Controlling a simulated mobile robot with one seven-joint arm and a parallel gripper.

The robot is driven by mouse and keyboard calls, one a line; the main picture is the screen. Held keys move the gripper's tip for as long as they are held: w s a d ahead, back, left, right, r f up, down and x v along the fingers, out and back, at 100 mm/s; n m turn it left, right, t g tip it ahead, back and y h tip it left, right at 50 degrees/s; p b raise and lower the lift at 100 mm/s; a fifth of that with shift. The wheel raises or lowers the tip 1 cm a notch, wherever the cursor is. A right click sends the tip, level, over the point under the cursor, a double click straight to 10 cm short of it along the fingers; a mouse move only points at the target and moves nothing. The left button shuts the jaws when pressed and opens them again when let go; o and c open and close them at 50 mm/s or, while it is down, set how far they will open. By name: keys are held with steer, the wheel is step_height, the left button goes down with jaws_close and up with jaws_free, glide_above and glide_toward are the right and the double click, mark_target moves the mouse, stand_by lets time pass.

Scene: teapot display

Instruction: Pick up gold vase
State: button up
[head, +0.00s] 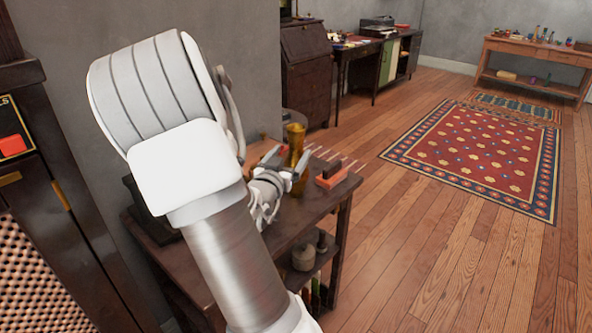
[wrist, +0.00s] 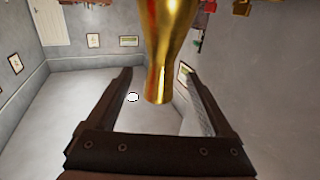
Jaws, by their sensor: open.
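The gold vase (head: 295,140) stands upright on the dark wooden table (head: 325,206) in the head view. In the wrist view the shiny gold vase (wrist: 165,50) comes down from the top edge, with its narrower part between the two fingers. My gripper (head: 291,174) is open at the vase, with one finger on either side of it. In the wrist view the gripper (wrist: 160,85) shows a gap between each finger and the vase. The vase's lower part is partly hidden by my gripper in the head view.
A red-brown block with thin sticks (head: 331,174) stands just right of the vase. Several small objects sit on the lower shelf, including a pale round pot (head: 303,257). A dark cabinet (head: 60,230) is at the left. Open floor with a patterned rug (head: 480,155) lies to the right.

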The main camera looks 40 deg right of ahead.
mark_target(294, 149)
steer(key=b+x, duration=0.1)
steer(key=x, duration=0.4)
steer(key=shift+w+d+f+b, duration=0.1)
steer(key=shift+w+f+b, duration=0.05)
steer(key=shift+b, duration=0.25)
jaws_close()
